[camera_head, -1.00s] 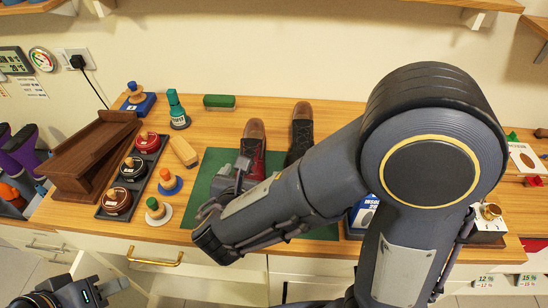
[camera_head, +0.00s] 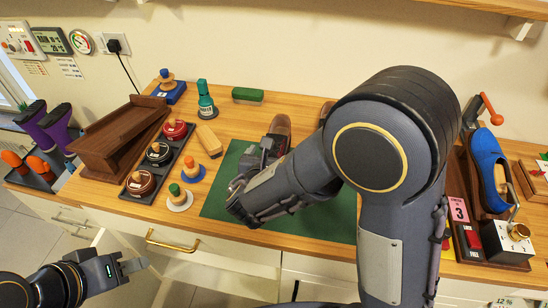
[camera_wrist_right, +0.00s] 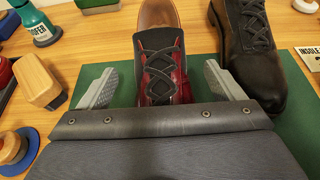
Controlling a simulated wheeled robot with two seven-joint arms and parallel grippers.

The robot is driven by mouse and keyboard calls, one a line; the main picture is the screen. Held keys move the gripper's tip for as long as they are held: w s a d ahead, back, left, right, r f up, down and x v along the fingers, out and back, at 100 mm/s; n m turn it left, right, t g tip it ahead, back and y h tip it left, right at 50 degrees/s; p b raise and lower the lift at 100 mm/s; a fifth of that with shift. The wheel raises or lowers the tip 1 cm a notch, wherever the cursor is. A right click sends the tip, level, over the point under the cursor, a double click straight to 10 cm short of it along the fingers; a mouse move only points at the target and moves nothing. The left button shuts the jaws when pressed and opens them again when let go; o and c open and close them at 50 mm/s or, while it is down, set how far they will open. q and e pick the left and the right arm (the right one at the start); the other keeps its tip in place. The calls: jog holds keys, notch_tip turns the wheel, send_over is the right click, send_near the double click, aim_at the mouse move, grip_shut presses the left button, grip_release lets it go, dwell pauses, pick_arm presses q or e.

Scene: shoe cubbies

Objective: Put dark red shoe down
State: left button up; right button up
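Left of the mat are a wooden brush (camera_head: 209,140), knobbed daubers and a dark tray (camera_head: 128,193) of polish tins. A green bottle (camera_head: 206,101) and green block (camera_head: 247,95) are behind. A blue shoe (camera_head: 489,165) sits on a stand at right.

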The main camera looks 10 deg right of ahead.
jog(key=c, duration=1.3)
